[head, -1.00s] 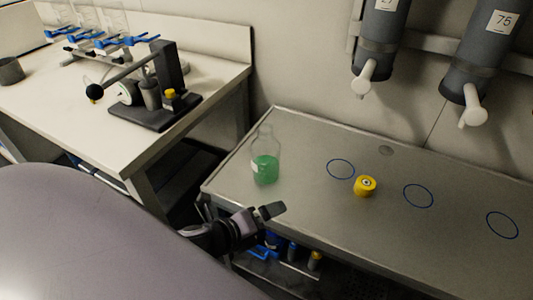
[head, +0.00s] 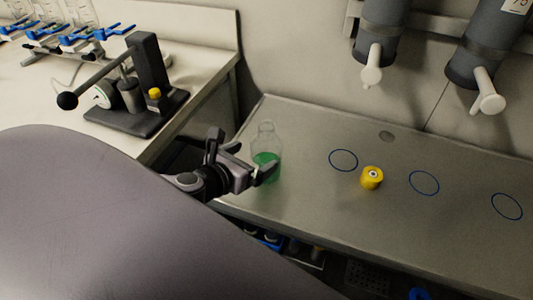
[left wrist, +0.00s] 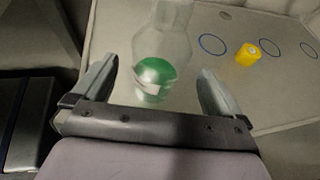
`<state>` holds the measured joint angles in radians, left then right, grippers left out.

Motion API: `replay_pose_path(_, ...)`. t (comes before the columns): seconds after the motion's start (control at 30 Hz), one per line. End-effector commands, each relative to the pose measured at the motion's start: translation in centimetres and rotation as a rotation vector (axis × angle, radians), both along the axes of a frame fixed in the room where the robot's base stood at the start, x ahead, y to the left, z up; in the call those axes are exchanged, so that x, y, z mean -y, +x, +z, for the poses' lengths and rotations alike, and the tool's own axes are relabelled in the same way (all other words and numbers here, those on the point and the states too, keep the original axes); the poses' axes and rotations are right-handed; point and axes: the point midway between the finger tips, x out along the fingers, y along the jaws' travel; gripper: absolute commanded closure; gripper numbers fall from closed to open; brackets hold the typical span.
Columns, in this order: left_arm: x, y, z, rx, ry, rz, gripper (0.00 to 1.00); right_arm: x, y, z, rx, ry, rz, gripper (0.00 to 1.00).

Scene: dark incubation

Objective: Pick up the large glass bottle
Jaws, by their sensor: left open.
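The large glass bottle (head: 266,143) stands upright near the left end of the grey metal counter (head: 310,200). It is clear, with green liquid in its lower part and a pale label. My left gripper (head: 245,160) is open and close in front of the bottle, hiding part of its lower body in the head view. In the left wrist view the bottle (left wrist: 152,75) shows between and beyond the two spread fingers of the left gripper (left wrist: 158,85). I cannot tell whether a finger touches the glass. My right gripper is not in view.
A yellow cap-like piece (head: 372,178) lies on the counter right of the bottle, among blue circles (head: 424,183). Two grey cylinders with white nozzles (head: 371,75) hang on the wall above. A white bench (head: 60,100) with a dark lever device (head: 150,80) stands at left.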

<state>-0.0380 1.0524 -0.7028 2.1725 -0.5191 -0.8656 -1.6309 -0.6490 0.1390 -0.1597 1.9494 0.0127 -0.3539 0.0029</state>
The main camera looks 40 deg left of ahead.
Motion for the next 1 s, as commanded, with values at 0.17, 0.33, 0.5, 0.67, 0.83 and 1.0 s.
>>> replay_pose_path(0.17,0.0,1.3,-0.5,0.003,0.003,0.001,0.00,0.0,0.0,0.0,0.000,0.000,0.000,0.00)
replay_pose_path(0.33,0.0,2.6,-1.0,0.002,0.002,0.002,0.00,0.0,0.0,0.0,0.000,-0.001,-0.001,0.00)
replay_pose_path(0.5,0.0,4.6,-1.9,0.003,0.002,0.001,0.00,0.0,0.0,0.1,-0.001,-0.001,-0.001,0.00)
replay_pose_path(0.67,0.0,6.1,-2.6,0.001,0.001,0.001,0.00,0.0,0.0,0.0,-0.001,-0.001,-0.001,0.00)
replay_pose_path(0.83,0.0,6.5,-2.8,0.000,0.002,-0.001,0.00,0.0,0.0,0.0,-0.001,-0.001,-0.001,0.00)
replay_pose_path(1.0,0.0,6.4,-2.8,0.000,0.002,-0.001,0.03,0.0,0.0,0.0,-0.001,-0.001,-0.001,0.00)
